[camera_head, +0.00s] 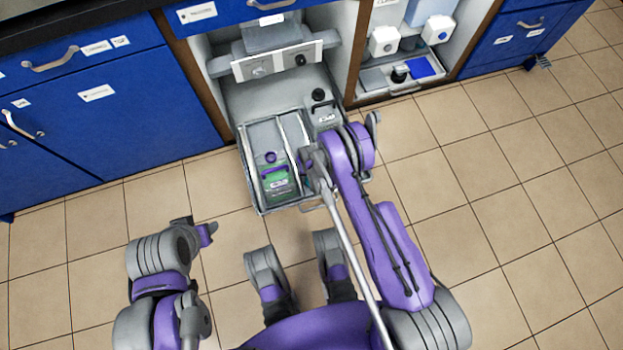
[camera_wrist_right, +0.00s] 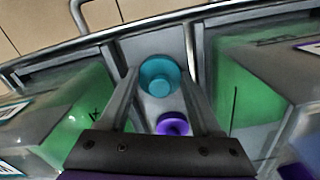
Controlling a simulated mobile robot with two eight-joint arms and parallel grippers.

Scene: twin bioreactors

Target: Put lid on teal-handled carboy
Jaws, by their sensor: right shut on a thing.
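In the right wrist view, a round teal lid (camera_wrist_right: 158,75) sits between the fingertips of my right gripper (camera_wrist_right: 160,85), which is shut on it. The lid is over the grey strip between two green carboys. One green carboy (camera_wrist_right: 75,115) is at the left there, the other (camera_wrist_right: 245,90) at the right. No teal handle shows clearly. In the head view, my right arm reaches over the right part of the pulled-out tray (camera_head: 250,180) and hides what is beneath. My left gripper (camera_head: 206,234) is off to the left, its fingers unclear.
A green carboy with a purple handle (camera_head: 275,172) stands at the tray's front left. Blue cabinets (camera_head: 110,120) flank the bay; the tiled floor is open.

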